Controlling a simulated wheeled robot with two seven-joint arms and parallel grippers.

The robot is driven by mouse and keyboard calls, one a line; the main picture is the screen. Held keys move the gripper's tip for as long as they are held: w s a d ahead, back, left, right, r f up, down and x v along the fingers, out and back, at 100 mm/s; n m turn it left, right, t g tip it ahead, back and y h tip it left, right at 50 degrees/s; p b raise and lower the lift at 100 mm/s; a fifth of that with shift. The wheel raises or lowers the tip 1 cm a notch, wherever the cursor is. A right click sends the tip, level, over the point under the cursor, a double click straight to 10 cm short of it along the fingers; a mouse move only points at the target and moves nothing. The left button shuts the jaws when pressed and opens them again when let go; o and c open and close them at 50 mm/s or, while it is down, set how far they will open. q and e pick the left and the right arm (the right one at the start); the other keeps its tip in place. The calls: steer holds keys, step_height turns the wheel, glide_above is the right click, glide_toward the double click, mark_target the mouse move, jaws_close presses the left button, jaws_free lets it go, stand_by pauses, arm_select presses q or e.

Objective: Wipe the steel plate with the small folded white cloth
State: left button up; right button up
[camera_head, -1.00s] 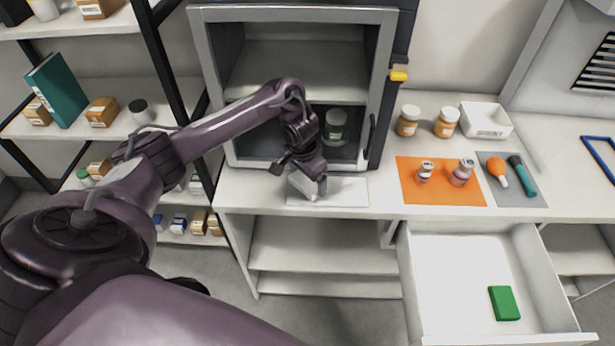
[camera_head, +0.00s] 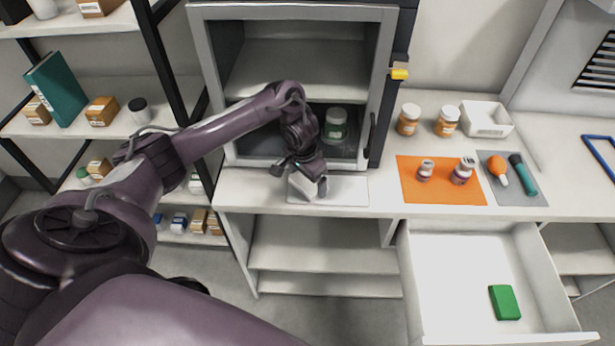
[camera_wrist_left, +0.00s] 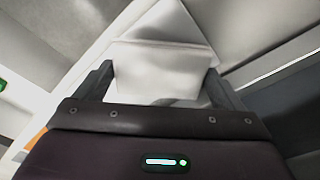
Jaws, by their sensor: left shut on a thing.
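The steel plate (camera_head: 350,190) is a pale flat rectangle on the counter in front of the glass-fronted cabinet. My left gripper (camera_head: 306,190) is over the plate's left part, pointing down. It is shut on the small folded white cloth (camera_head: 303,187), which also shows between the fingers in the left wrist view (camera_wrist_left: 160,70). The cloth is low over the plate; whether it touches the plate is hard to tell. The gripper hides part of the cloth and the plate's left end. My right gripper is not in view.
The cabinet (camera_head: 205,60) stands behind the plate, with a green-labelled jar (camera_head: 336,125) inside. To the right are an orange mat (camera_head: 415,193) with two vials, a grey mat (camera_head: 510,194), two orange jars and a white tray (camera_head: 486,132). An open drawer (camera_head: 450,290) holds a green block (camera_head: 504,302).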

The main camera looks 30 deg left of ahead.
arm_select(q)
steer(key=shift+f, duration=0.45)
steer(key=shift+d, duration=0.1)
